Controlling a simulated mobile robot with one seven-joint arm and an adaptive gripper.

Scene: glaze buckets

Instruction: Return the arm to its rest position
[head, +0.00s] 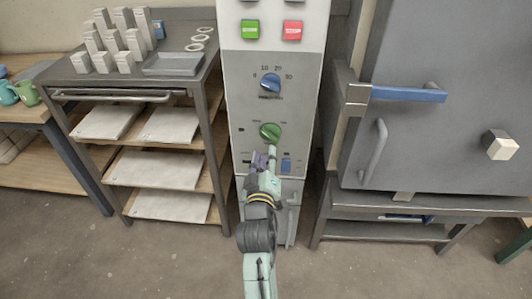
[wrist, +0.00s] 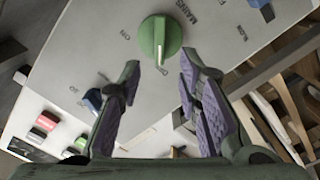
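My arm reaches forward from the bottom of the head view to a tall grey control panel (head: 253,105). My gripper (head: 266,153) is just below a green rotary knob (head: 270,131) on that panel. In the wrist view my gripper (wrist: 158,75) is open, its two purple-padded fingers apart with nothing between them. The green knob also shows in the wrist view (wrist: 160,38), beyond the fingertips and apart from them. Whether a fingertip touches the panel cannot be told.
A blue dial (head: 270,83) and green (head: 250,29) and red (head: 292,30) buttons sit higher on the panel. A metal rack (head: 212,85) with shelves stands left. A grey kiln-like cabinet (head: 440,140) with a blue-handled latch (head: 408,94) stands right. The floor (head: 170,260) in front is clear.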

